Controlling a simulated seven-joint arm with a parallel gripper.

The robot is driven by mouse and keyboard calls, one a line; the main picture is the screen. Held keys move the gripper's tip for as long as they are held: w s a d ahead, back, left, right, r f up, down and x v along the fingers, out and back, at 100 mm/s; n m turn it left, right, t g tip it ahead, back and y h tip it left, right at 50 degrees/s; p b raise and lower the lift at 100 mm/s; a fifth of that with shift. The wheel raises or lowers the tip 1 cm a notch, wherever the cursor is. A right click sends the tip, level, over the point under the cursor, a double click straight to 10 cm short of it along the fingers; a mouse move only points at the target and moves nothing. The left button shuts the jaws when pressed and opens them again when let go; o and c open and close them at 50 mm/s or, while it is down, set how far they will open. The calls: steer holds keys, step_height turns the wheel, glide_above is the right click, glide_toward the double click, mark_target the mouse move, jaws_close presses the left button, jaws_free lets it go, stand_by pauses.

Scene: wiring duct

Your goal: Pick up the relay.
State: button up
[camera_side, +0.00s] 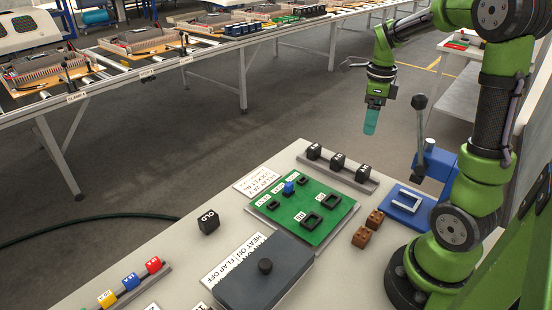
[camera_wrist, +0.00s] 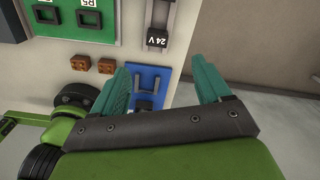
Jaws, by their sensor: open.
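My gripper (camera_side: 371,122) is open and empty, its teal fingers held in the air above and behind the bench's back right part. In the wrist view both fingers of my gripper (camera_wrist: 165,78) are apart with nothing between them. Three black relay-like blocks stand on a grey rail at the bench's back edge: left (camera_side: 314,151), middle (camera_side: 337,160) and right (camera_side: 362,173). A black block marked 24 V (camera_wrist: 157,38) shows in the wrist view, beyond the fingertips. A black block marked OLD (camera_side: 208,221) stands apart on the bench. A white card (camera_side: 258,180) reads relay 24 V and socket.
A green board (camera_side: 325,228) carries black sockets and a small blue block (camera_side: 289,188). Two brown blocks (camera_side: 367,228) and a blue lever press (camera_side: 434,165) stand to its right. A dark grey lidded box (camera_side: 263,275) is in front. Yellow, blue and red blocks (camera_side: 130,281) sit front left.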

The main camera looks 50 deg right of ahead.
steer(key=m, duration=0.4)
glide_above(364, 168)
steer(key=f, duration=1)
steer(key=shift+w+d+f, duration=0.15)
steer(key=shift+w+f, duration=0.1)
steer(key=shift+f, duration=0.05)
steer(key=f, duration=0.5)
steer(key=shift+s+a+f, duration=0.2)
steer(key=shift+s+f, duration=0.1)
steer(key=shift+s, duration=0.05)
